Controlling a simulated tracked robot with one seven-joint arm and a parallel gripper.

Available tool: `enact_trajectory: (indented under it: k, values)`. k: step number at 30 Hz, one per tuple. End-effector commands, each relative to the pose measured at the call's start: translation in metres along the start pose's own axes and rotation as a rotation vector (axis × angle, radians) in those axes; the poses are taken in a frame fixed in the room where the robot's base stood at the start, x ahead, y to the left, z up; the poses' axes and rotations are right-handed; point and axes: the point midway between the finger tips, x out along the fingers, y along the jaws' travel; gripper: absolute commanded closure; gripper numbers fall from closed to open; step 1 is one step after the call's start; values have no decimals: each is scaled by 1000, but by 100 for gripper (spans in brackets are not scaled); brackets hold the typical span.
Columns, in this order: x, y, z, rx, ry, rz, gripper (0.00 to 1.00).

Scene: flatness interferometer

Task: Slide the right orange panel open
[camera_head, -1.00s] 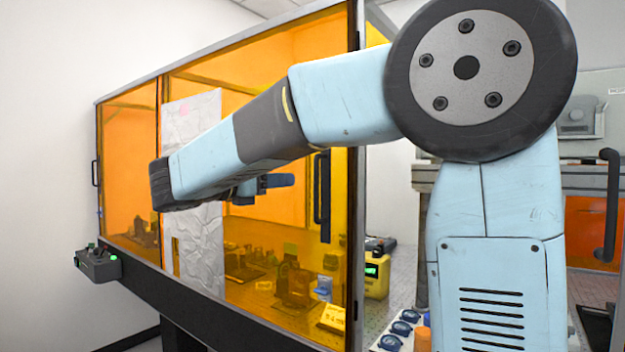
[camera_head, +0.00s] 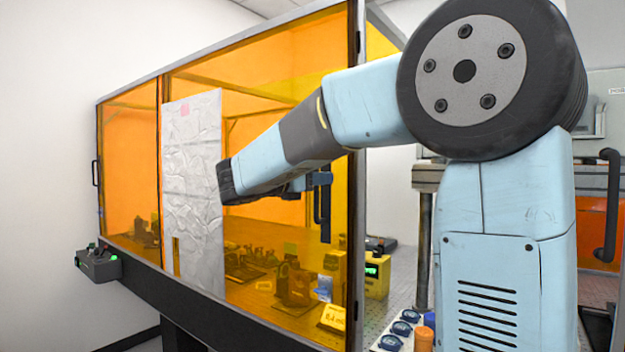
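The right orange panel (camera_head: 262,225) is a large see-through sheet on the front of the enclosure, with a dark vertical handle (camera_head: 325,212) near its right edge. The left orange panel (camera_head: 130,175) stands beside it, with its own handle (camera_head: 95,173) at the far left. My gripper (camera_head: 322,179) is in front of the right panel, at the upper part of its handle in the picture. My arm hides much of the gripper. I cannot tell whether the fingers touch the handle or how far apart they are.
A crinkled silvery sheet (camera_head: 193,190) covers the right panel's left part. A control box (camera_head: 98,264) sticks out at the enclosure's lower left. Optical parts (camera_head: 293,285) stand inside behind the panel. A yellow device (camera_head: 376,275) and blue-topped items (camera_head: 402,328) are on the right.

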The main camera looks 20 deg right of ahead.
Motion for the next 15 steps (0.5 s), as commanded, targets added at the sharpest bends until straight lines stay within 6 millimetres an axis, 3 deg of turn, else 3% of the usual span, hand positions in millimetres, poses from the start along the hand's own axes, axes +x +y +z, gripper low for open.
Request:
enact_trajectory:
  k: [4,15]
  values:
    - [0,0,0,0,0,0,66]
    - [0,0,0,0,0,-1,100]
